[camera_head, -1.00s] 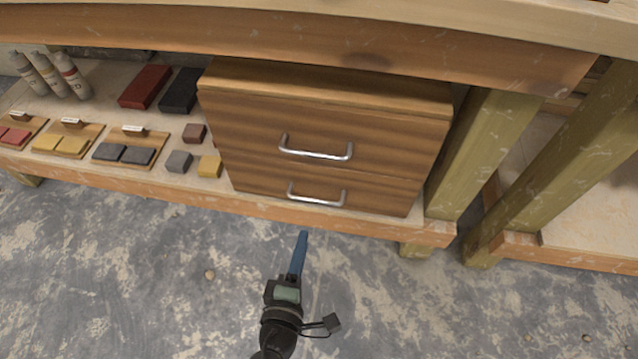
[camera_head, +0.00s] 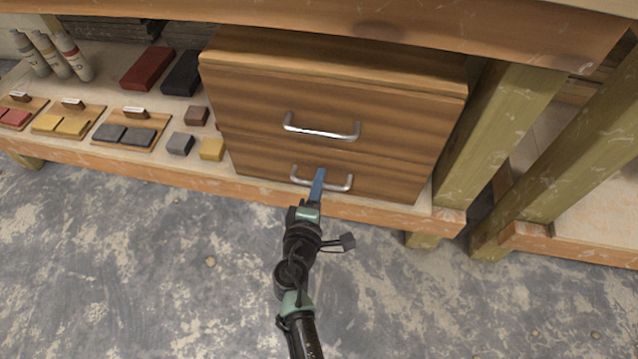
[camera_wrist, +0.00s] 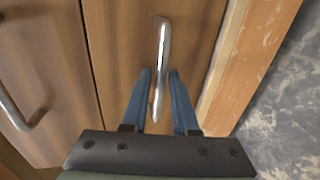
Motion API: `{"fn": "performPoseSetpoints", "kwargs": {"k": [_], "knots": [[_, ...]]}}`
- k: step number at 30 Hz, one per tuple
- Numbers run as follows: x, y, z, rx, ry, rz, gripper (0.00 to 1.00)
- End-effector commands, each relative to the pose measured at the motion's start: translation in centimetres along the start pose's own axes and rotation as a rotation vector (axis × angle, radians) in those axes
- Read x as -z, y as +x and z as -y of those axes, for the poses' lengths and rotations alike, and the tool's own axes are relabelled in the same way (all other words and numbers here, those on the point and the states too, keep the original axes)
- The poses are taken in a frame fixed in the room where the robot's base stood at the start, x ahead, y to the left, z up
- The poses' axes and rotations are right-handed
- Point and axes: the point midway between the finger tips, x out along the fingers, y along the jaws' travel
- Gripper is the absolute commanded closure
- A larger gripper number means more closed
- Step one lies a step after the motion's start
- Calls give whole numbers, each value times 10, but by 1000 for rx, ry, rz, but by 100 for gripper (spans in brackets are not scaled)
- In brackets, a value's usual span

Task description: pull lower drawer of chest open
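The wooden chest (camera_head: 330,75) stands on the low shelf under the bench, with two drawers, both closed. The lower drawer (camera_head: 390,177) has a silver bar handle (camera_head: 340,187). The upper drawer has a similar handle (camera_head: 325,133). My gripper (camera_head: 319,174) is at the lower handle, its blue fingers overlapping the handle's middle in the head view. In the wrist view my gripper (camera_wrist: 160,76) is open, with one blue finger on each side of the lower handle (camera_wrist: 162,45). A gap shows between the fingers and the bar; I cannot tell whether either touches.
The shelf's front edge (camera_head: 270,203) runs just below the lower drawer. A wooden leg (camera_head: 490,140) stands close to the chest's right side. Small coloured blocks (camera_head: 211,149) lie on the shelf to the left. The floor in front is clear.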

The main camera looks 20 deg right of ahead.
Motion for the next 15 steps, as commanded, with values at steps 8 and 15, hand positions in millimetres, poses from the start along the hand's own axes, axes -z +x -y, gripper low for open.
{"fn": "performPoseSetpoints", "kwargs": {"k": [8,15], "knots": [[0,0,0,0,0,0,84],[0,0,0,0,0,0,100]]}}
